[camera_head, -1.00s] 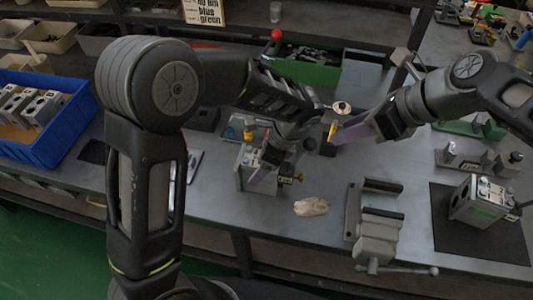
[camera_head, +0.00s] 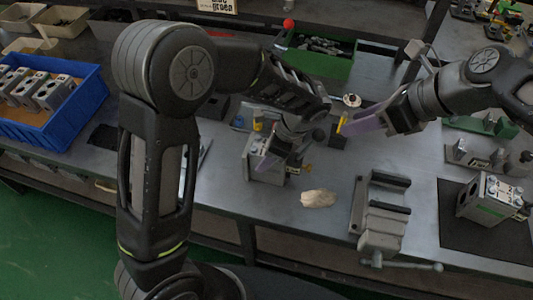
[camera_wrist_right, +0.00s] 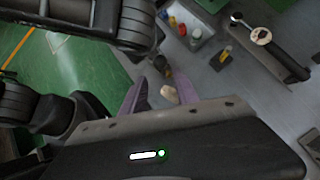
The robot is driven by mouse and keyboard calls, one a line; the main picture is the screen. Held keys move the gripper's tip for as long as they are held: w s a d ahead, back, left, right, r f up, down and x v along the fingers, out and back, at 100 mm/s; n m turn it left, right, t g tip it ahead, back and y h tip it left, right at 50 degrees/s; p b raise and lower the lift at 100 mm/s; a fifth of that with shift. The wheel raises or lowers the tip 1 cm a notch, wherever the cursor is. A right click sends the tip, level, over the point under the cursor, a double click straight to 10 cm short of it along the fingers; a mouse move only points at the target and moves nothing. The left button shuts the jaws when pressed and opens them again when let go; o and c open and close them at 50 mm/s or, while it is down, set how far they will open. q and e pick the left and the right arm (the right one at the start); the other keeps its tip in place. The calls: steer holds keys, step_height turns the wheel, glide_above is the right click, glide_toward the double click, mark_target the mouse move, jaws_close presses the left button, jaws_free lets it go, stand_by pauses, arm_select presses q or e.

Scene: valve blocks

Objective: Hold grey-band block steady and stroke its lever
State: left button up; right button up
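A grey valve block (camera_head: 252,165) stands upright on the bench under my left gripper (camera_head: 270,160). Its band and lever are mostly hidden by that gripper, so I cannot make out the band colour. A yellow part shows at its right side.
A crumpled beige cloth (camera_head: 318,198) lies in front of the block. A grey vise (camera_head: 383,215) stands right of it. Another block with a green band (camera_head: 485,200) sits on a dark mat (camera_head: 455,225).

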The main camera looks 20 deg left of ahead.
arm_select(q)
jaws_close()
arm_select(e)
steer(key=shift+o, duration=0.2)
